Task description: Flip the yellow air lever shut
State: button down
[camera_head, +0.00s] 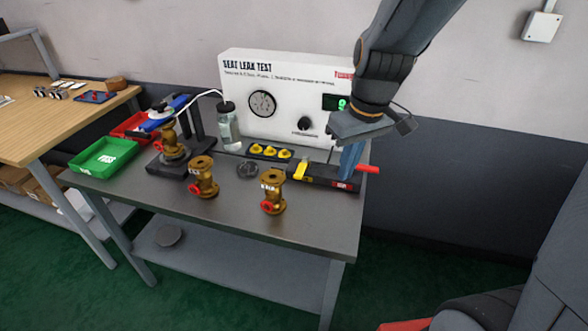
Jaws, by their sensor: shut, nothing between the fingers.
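The yellow air lever (303,170) stands up from the left part of a low black block (325,178) at the table's right rear. My gripper (347,176) points down at the block's right end, to the right of the yellow lever. Its blue fingers are shut and empty. A red bar (368,169) sticks out to the right from behind the fingers. The fingers hide part of the block's right end, and I cannot tell whether they touch it.
A white seat leak test panel (290,88) stands behind the block. Brass valves (204,178) and (273,192) stand in front. A clamp stand, a bottle (228,128), yellow caps (270,151) and a green tray (103,157) are to the left.

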aim_at(302, 166)
jog(key=w+a+n+y+b, duration=0.2)
jog(key=w+a+n+b, duration=0.3)
jog(key=w+a+n, duration=0.4)
jog(key=w+a, duration=0.2)
jog(key=w, duration=0.2)
jog(key=shift+w+a+r+y+b, duration=0.15)
jog(key=shift+w+r+y+b, duration=0.05)
jog(key=shift+w+y+b, duration=0.15)
jog(key=shift+s+d+f+p, duration=0.15)
jog(key=shift+f+p, duration=0.55)
jog(key=shift+f, duration=1.7)
jog(key=shift+w+d+f+p, duration=0.15)
jog(key=shift+f+p, duration=0.5)
jog(key=shift+f, duration=1.7)
jog(key=shift+s, duration=0.1)
jog(key=shift+s+n+b, duration=0.1)
jog(key=shift+n+b, duration=0.25)
jog(key=shift+n, duration=0.05)
